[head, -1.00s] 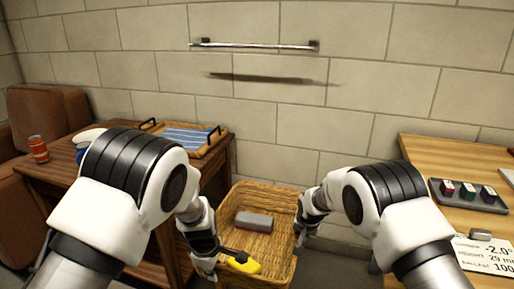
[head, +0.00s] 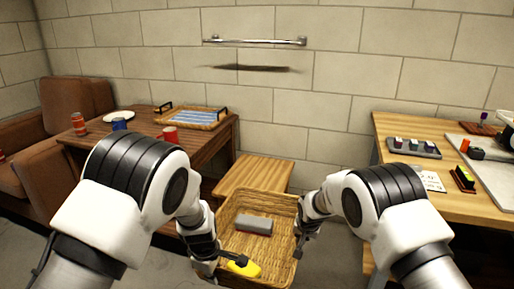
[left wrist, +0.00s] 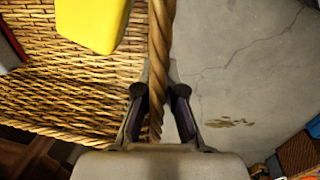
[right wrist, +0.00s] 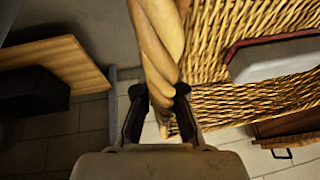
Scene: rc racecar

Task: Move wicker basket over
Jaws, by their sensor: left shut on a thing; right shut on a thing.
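The wicker basket (head: 283,205) is in the lower middle of the head view, between my two arms. A grey block (head: 254,224) and a yellow thing with a dark part (head: 243,268) lie in it. My left gripper (left wrist: 158,100) is shut on the basket's left rim (left wrist: 160,45), as the left wrist view shows. My right gripper (right wrist: 160,98) is shut on the right rim (right wrist: 160,45), as the right wrist view shows. In the head view the fingertips are small and partly hidden. The yellow thing also shows in the left wrist view (left wrist: 92,22).
A low wooden bench or table (head: 253,174) stands just behind the basket. A dark wooden table (head: 140,124) with a tray (head: 190,117), plate and cups is at left. A light workbench (head: 460,205) with small items is at right. Brown seats are at far left.

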